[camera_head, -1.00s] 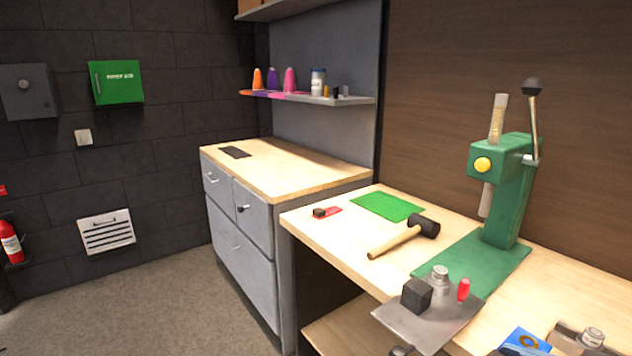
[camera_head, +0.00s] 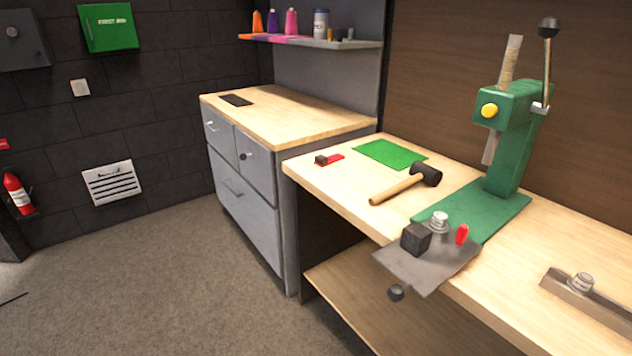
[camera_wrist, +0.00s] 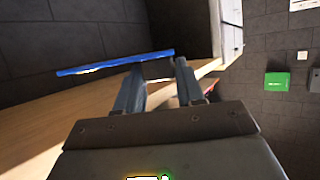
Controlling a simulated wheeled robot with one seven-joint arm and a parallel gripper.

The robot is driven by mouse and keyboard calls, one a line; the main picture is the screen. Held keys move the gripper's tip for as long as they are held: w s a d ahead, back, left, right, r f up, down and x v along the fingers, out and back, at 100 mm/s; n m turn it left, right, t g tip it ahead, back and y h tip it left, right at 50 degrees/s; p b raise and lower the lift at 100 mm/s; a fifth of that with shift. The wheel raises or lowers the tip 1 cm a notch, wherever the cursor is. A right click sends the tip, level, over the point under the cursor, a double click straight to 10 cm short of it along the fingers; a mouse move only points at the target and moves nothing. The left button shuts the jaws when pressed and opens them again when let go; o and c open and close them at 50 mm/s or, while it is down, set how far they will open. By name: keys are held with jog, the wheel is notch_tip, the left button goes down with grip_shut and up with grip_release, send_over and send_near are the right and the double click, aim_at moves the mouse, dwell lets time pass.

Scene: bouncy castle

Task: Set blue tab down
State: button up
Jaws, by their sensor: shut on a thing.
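The blue tab (camera_wrist: 115,63) shows in the wrist view as a thin, flat blue piece seen nearly edge-on. It lies at the tips of my gripper (camera_wrist: 160,66), and my gripper is shut on it. Its grip point is partly unclear at this angle. The tab reaches out to the left of the fingers, with the pale wooden top (camera_wrist: 40,128) behind and below it. Neither the tab nor my gripper shows in the head view now. I cannot tell how high the tab is above the wood.
The workbench (camera_head: 350,205) carries a green mat (camera_head: 391,154), a small red piece with a dark block, a mallet (camera_head: 400,188) and a green press (camera_head: 512,140). A grey plate (camera_head: 440,278) with small parts overhangs the front edge. A grey bar (camera_head: 600,300) lies at right.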

jog(key=shift+w+f, duration=0.15)
jog(key=shift+f, duration=0.6)
jog(key=shift+d, duration=0.1)
jog(key=shift+a+r, duration=0.1)
jog(key=shift+a, duration=0.1)
